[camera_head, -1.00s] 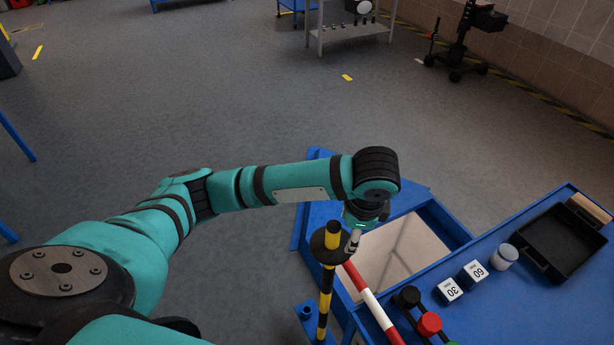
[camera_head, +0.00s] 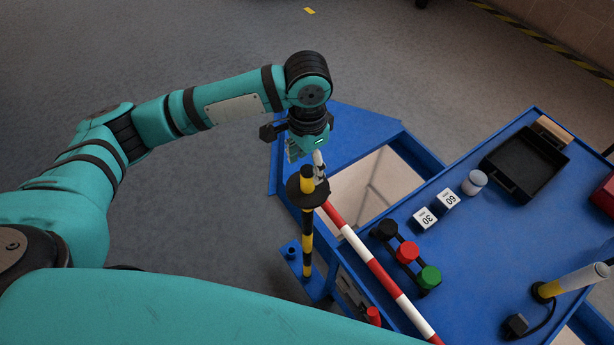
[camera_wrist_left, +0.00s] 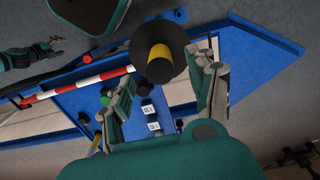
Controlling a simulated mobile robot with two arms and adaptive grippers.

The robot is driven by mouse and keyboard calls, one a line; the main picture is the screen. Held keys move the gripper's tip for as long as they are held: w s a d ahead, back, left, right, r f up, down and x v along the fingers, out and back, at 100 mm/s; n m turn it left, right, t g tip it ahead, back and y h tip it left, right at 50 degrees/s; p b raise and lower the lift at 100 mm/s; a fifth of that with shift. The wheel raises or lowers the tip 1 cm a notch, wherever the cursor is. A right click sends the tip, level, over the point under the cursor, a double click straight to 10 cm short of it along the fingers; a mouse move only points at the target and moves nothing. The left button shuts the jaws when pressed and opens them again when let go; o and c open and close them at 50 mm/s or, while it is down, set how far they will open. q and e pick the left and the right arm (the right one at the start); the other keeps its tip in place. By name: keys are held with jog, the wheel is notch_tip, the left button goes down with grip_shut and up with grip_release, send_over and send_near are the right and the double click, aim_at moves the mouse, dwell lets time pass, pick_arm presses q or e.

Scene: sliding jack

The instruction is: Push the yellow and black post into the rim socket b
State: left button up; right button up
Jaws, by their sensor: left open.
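The yellow and black post (camera_head: 307,227) stands upright at the near left edge of the blue bench, with a black disc (camera_head: 294,191) around it below its yellow top. The yellow top and the disc also show in the left wrist view (camera_wrist_left: 160,66). My left gripper (camera_head: 305,158) is just beyond the post's top. Its fingers (camera_wrist_left: 166,95) are open and spread to either side of the post's top in the left wrist view, with no visible grip. A small blue socket (camera_head: 292,251) sits beside the post's foot; I cannot tell whether it is socket b.
A red and white bar (camera_head: 365,255) runs along the bench's near edge, close to the post. Black, red (camera_head: 406,252) and green knobs, two numbered cubes (camera_head: 425,218), a grey-white jar (camera_head: 474,183) and a black tray (camera_head: 525,163) are on the bench (camera_head: 470,245).

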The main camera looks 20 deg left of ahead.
aim_at(307, 182)
pick_arm(q)
notch_tip(307, 182, down, 7)
jog(key=shift+f+p, duration=0.15)
jog(key=shift+p, duration=0.25)
jog(key=shift+c, duration=0.3)
grip_shut()
